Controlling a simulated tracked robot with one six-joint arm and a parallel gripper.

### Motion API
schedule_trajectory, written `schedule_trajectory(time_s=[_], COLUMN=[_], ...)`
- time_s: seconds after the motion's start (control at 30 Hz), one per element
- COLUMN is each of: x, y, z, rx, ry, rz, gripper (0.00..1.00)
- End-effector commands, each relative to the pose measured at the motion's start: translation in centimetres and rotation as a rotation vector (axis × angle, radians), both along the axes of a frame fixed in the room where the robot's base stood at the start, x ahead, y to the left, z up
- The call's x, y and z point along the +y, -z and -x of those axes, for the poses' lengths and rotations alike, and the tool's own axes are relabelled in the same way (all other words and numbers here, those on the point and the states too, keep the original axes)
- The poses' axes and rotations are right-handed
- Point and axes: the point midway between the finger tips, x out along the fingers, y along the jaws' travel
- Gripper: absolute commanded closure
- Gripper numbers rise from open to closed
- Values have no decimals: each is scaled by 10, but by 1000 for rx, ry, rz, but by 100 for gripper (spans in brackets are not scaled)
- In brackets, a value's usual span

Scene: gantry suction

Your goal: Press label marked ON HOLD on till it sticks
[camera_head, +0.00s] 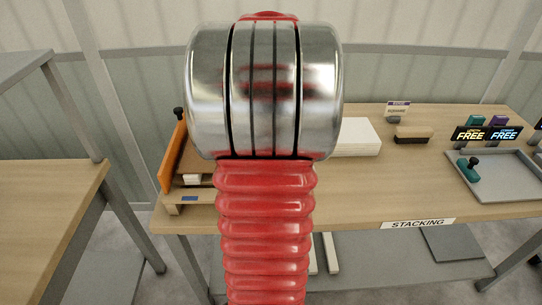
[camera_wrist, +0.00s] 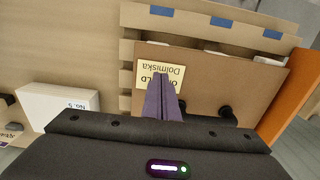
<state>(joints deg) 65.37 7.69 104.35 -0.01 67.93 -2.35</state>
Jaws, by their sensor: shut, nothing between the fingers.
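In the wrist view, a pale yellow label (camera_wrist: 148,73) lies on a brown cardboard surface (camera_wrist: 210,75). In the head view my arm blocks the middle, so the label and my gripper are hidden there.
An orange panel (camera_head: 173,157) stands at the cardboard's side, above a wooden pallet (camera_wrist: 190,19) with blue marks. A white box (camera_head: 358,138) and a brush (camera_head: 413,134) lie on the table (camera_head: 350,200). A grey tray (camera_head: 500,181) is at right. Bare tabletop lies between.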

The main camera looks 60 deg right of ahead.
Motion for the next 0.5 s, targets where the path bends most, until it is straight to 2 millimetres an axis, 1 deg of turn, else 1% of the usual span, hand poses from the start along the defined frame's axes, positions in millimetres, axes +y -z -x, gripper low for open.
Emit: schedule_trajectory(time_s=[0.5], x=[0], y=[-21], z=[0], rx=[0], ry=[0], rz=[-1], gripper=[100])
